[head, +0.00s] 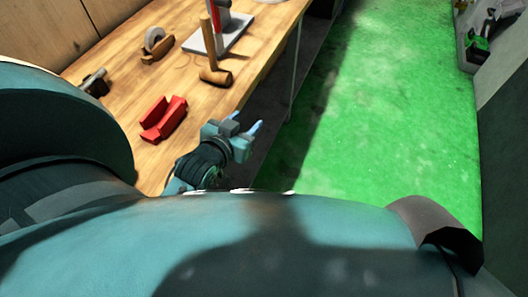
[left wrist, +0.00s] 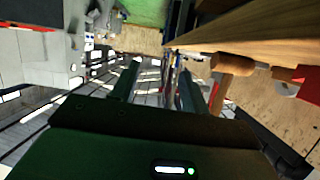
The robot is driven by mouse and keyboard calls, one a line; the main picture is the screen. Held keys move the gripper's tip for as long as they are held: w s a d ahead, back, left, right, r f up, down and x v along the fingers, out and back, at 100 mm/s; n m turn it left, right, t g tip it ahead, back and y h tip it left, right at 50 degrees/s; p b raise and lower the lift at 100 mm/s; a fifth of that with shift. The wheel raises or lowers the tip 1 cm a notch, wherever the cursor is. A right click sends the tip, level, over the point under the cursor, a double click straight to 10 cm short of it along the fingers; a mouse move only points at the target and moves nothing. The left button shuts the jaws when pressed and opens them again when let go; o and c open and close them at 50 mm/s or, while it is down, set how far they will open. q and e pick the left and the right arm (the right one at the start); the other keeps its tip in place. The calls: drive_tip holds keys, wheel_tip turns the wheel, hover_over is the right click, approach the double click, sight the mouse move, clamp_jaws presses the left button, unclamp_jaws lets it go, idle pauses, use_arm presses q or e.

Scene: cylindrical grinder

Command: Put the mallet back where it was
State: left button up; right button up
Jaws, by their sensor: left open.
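The wooden mallet (head: 216,77) is on the workbench near its right edge in the head view, its handle pointing up the picture, partly across a grey base plate. I cannot tell whether the handle rests on the plate. The mallet also shows in the left wrist view (left wrist: 233,63), at the upper right on the wooden top. My left gripper (head: 245,122) is open and empty, just off the bench's right edge, below the mallet in the picture and apart from it. Its fingers also show in the left wrist view (left wrist: 156,86). My right gripper is not in view.
The grey base plate (head: 236,34) carries a red upright part. A red angular block (head: 163,119), a tape dispenser (head: 156,45) and a small metal device (head: 94,83) are on the bench (head: 127,87). Green floor (head: 370,110) right of the bench is clear.

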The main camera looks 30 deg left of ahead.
use_arm(q)
drive_tip(key=s+d+f+m+g+h, duration=0.3)
drive_tip(key=s+d+f+g+h, duration=0.1)
drive_tip(key=s+d+f, duration=0.6)
drive_tip(key=shift+s+d+f, duration=0.25)
drive_tip(key=shift+d+f, duration=0.2)
drive_tip(key=shift+d, duration=0.65)
